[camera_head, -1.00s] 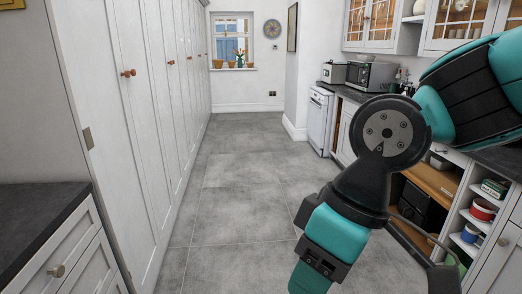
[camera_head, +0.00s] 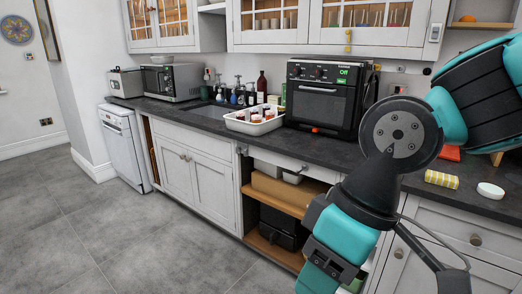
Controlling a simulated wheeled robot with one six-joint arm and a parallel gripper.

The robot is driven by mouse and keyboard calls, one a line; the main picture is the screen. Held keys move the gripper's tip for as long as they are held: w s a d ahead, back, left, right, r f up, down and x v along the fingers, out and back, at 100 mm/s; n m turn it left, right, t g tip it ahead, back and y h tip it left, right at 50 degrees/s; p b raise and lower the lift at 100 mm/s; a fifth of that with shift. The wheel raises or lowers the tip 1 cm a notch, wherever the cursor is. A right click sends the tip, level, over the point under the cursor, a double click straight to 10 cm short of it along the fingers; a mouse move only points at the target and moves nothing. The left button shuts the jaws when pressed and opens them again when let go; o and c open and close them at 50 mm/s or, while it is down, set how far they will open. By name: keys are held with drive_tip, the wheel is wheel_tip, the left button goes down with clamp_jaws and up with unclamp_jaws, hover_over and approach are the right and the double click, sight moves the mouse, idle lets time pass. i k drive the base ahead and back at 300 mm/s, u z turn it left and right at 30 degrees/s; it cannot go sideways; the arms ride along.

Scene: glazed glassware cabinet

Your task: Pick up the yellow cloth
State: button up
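A small yellow item with pale stripes (camera_head: 441,179), which looks like a folded cloth, lies on the dark worktop at the right in the head view. It sits to the right of my arm's black joint, near the worktop's front edge. My arm crosses the right side of the picture and hides part of the worktop. My gripper's fingers do not show in the picture.
A white round item (camera_head: 490,190) lies right of the yellow one, and an orange-red item (camera_head: 450,153) lies behind it. A black oven (camera_head: 322,95), a white tray with jars (camera_head: 255,126) and a microwave (camera_head: 172,81) stand on the worktop. The grey floor (camera_head: 120,235) is clear at left.

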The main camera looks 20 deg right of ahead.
sight(445, 181)
drive_tip(key=z, duration=0.75)
drive_tip(key=i, duration=1.3)
drive_tip(key=z, duration=0.55)
